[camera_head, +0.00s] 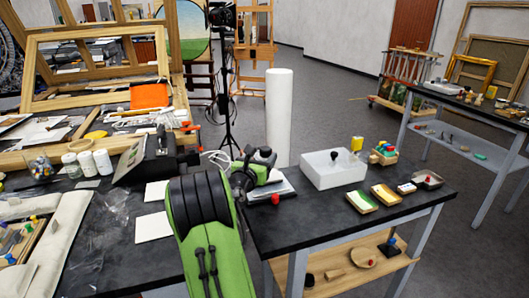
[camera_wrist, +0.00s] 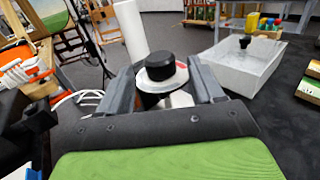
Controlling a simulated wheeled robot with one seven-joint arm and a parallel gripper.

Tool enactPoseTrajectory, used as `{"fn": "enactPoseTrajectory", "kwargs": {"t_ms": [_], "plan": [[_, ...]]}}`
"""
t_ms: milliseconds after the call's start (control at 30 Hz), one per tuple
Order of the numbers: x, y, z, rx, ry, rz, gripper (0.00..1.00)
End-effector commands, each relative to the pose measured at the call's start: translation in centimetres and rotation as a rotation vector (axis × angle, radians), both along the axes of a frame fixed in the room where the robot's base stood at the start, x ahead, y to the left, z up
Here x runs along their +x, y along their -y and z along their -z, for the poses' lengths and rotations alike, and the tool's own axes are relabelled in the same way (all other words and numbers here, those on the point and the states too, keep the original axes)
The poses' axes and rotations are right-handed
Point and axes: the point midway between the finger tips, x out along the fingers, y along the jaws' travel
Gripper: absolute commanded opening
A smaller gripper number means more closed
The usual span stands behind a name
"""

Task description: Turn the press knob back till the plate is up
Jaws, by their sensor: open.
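The press knob (camera_wrist: 160,65) is a short black cylinder above a pale round disc with a small red mark, in the middle of the wrist view. My gripper (camera_wrist: 163,77) is open, with one grey finger on each side of the knob. I cannot tell whether either finger touches it. In the head view, my gripper (camera_head: 252,168) is at the press on the dark table, and my arm covers much of it. A flat grey slab, perhaps the press base (camera_head: 284,189), shows there. The plate's height cannot be made out.
A white tray (camera_head: 322,181) with a dark-handled item stands right of the press. A tall white roll (camera_head: 279,120) stands behind. A red piece (camera_head: 275,199) lies in front. White cables (camera_wrist: 85,96) lie left. Small colored pads (camera_head: 361,202) sit at right.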

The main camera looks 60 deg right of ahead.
Motion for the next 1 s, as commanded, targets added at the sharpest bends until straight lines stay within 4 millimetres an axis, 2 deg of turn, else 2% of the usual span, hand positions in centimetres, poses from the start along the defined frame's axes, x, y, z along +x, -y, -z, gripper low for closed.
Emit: {"fn": "enactPoseTrajectory", "kwargs": {"t_ms": [33, 100, 200, 300, 533, 867, 1000], "plan": [[0.0, 1.3, 0.1, 0.0, 0.003, 0.004, 0.66], [0.2, 2.6, 0.1, -0.001, 0.002, 0.002, 0.66], [0.4, 3.8, 0.1, 0.001, 0.001, 0.001, 0.66], [0.5, 4.4, 0.1, 0.002, 0.001, 0.0, 0.66], [0.5, 4.5, 0.1, 0.002, 0.0, -0.001, 0.66], [0.5, 4.4, 0.1, 0.002, 0.0, -0.001, 0.16], [0.5, 4.4, 0.0, 0.003, 0.0, -0.005, 0.16]]}}
